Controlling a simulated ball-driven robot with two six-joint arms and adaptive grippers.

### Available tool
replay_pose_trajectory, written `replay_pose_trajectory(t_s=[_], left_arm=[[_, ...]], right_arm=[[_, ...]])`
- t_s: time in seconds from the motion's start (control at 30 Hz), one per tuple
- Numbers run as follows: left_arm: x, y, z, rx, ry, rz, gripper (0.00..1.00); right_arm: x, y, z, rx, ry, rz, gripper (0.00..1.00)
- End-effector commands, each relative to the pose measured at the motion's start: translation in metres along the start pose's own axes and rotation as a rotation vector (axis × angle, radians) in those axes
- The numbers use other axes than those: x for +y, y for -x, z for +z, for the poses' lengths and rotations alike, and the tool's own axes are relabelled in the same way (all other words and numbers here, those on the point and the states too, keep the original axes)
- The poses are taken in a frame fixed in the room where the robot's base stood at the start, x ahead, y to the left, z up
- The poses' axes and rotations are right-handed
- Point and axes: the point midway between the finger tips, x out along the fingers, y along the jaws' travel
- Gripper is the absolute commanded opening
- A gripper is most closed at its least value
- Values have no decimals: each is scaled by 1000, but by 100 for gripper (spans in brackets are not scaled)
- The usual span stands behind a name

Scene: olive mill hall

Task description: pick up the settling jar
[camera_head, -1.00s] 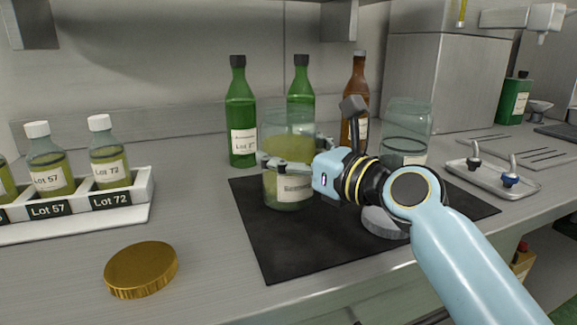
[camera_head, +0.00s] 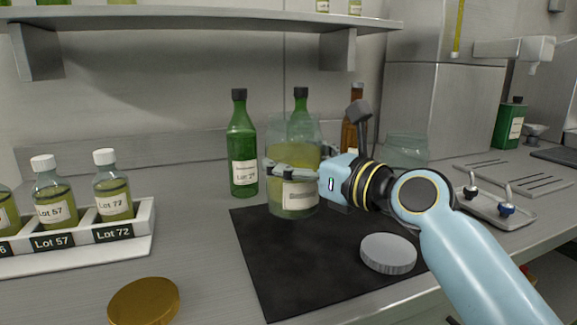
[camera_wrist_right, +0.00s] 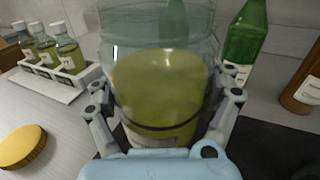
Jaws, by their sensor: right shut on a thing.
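The settling jar (camera_head: 292,150) is a clear glass jar with yellow-green liquid and a pale label. My right gripper (camera_head: 292,172) is shut around its middle, with a finger on each side. The jar appears upright and a little above the dark mat (camera_head: 290,265), over its back part. In the right wrist view the jar (camera_wrist_right: 155,85) fills the space between the fingers of the right gripper (camera_wrist_right: 165,105). The fingers cover part of its label. My left gripper is not in view.
Green bottles (camera_head: 243,145) and a brown bottle (camera_head: 348,135) stand behind the jar. An empty glass jar (camera_head: 407,152) stands right, partly behind my arm. A grey lid (camera_head: 388,253) lies on the mat. A gold lid (camera_head: 143,302) and a sample rack (camera_head: 145,225) are left. A shelf (camera_head: 200,18) hangs above.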

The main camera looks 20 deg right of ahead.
Motion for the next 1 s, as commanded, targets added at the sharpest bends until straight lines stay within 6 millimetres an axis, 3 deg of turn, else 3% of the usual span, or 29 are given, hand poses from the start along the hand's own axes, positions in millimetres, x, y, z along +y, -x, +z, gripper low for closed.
replay_pose_trajectory(t_s=[0.6,1.0], left_arm=[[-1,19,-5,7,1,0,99],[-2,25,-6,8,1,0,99]], right_arm=[[-62,29,44,-5,5,-1,25],[-87,40,60,-6,1,0,25]])
